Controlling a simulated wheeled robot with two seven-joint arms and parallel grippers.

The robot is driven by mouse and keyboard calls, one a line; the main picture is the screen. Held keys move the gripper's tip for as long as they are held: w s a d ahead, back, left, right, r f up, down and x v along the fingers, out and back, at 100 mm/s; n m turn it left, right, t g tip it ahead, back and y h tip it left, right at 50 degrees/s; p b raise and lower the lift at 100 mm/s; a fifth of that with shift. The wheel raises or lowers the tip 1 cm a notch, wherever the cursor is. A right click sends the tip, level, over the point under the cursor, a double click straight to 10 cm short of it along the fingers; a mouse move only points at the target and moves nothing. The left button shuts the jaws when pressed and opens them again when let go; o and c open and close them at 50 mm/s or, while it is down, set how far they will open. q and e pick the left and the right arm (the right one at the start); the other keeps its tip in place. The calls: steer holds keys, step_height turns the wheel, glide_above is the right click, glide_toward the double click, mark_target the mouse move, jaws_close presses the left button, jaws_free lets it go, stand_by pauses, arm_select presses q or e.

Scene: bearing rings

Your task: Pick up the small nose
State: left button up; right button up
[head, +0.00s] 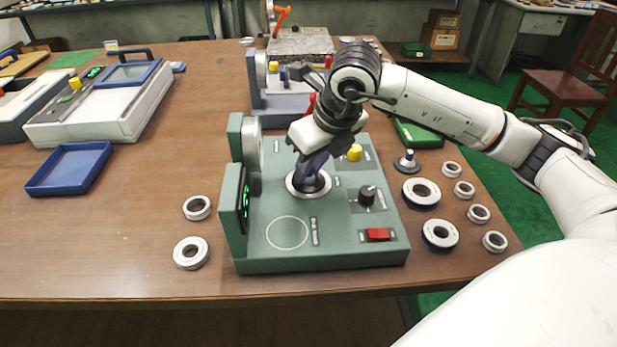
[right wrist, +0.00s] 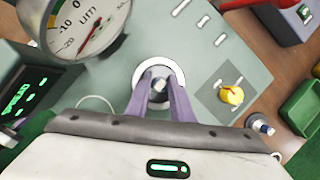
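A nose (head: 308,186) with a dark middle and a light post stands in the pale ring on top of the green gauge (head: 330,255). My right gripper (head: 311,170) points down over it. In the right wrist view the two purple fingers (right wrist: 160,88) stand on either side of the post (right wrist: 160,84); I cannot tell whether they touch it. A second nose (head: 407,162), with a dark round base and a blue and white post, stands on the table right of the gauge; it also shows in the right wrist view (right wrist: 260,124). I cannot tell which nose is smaller. My left gripper is not in view.
Large rings (head: 421,192) and several small rings (head: 479,213) lie right of the gauge. Two rings (head: 191,252) lie to its left. A dial (right wrist: 88,22) stands close to my right gripper. A blue tray (head: 70,168) is farther left, with bare table between.

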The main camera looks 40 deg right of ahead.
jaws_close()
steer(key=shift+r, duration=0.1)
